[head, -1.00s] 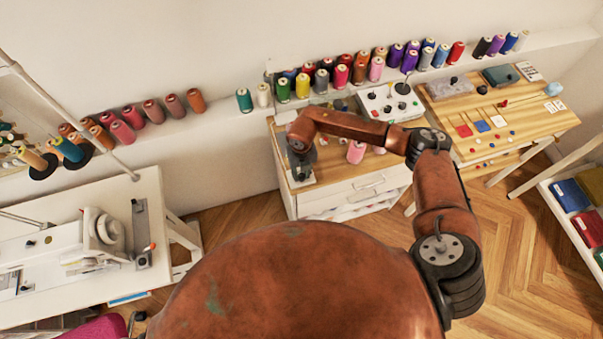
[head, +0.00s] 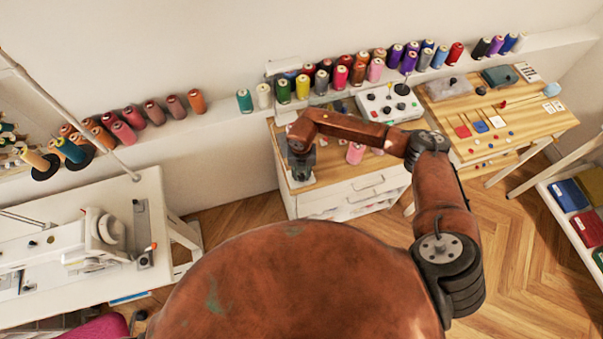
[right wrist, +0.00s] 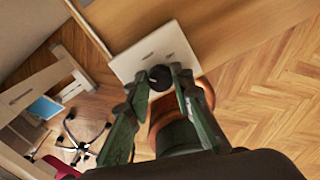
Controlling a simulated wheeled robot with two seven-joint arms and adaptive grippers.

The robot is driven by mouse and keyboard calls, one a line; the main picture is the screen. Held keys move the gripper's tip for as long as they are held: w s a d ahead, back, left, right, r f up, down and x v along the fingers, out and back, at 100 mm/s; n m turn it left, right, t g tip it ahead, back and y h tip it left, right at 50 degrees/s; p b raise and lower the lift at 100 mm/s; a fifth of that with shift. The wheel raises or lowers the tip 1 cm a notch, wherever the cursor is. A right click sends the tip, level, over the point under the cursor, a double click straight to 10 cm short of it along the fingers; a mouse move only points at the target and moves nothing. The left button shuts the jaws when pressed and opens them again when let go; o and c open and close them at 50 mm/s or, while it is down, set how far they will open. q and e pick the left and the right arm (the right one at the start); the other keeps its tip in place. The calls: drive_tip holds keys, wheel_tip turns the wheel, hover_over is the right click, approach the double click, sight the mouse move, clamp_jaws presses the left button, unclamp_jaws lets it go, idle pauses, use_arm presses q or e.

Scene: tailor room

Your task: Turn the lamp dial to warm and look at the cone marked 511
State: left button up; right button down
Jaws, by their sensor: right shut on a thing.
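The lamp dial (right wrist: 160,77) is a round black knob on a pale plate (right wrist: 150,52) at the edge of the wooden top. My right gripper (right wrist: 159,72) is shut on the dial, with one finger on each side of it in the right wrist view. In the head view my right gripper (head: 301,165) is at the left end of the wooden-topped cabinet and hides the dial. The number 511 is too small to read on any cone. My left gripper is not in view.
A grey box with knobs (head: 388,104) stands on the cabinet, right of my gripper. A wooden table (head: 520,125) with coloured swatches is farther right. A white sewing table (head: 150,205) is at the left. The herringbone floor between is clear.

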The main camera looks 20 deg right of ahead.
sight(302, 176)
drive_tip(key=m+p, duration=0.1)
drive_tip(key=m, duration=0.2)
drive_tip(key=shift+r+m, duration=0.1)
drive_tip(key=shift+m, duration=0.3)
drive_tip(key=shift+d+m+p, duration=0.1)
drive_tip(key=shift+m+p, duration=0.95)
drive_tip(key=shift+m, duration=0.95)
drive_tip(key=c, duration=1.7)
unclamp_jaws()
wheel_tip(302, 176, up, 12)
drive_tip(key=shift+f, duration=0.1)
